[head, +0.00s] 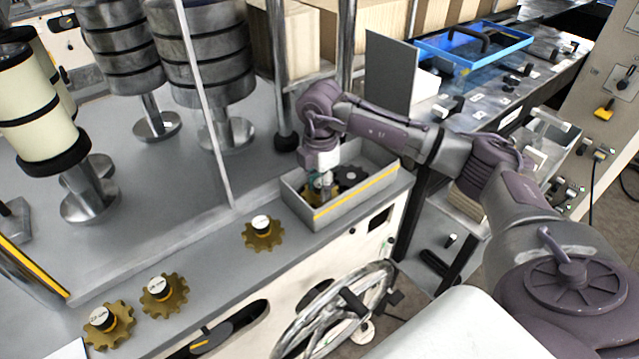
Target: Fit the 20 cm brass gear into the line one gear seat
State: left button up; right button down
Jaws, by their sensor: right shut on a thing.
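My right gripper (324,188) points down inside a grey open box (354,200) with a yellow stripe on its front. It is shut on a brass gear (311,194), partly hidden by the fingers and the box wall. A dark gear (350,176) sits to its right in the same box. Three more brass gears with white-topped hubs stand along the grey deck: one near the box (263,236), one further left (165,294) and one at the lower left (109,327). Their labels are too small to read. My left gripper is out of view.
Grey stacked rolls (205,60) and a cream roll (38,110) stand at the back left. A handwheel (335,315) is on the front panel below the box. A blue tray (475,50) lies at the back right. The deck's middle is clear.

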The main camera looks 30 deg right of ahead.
jog(key=c, duration=0.7)
grip_release()
notch_tip(320, 180, up, 12)
dwell(0.5)
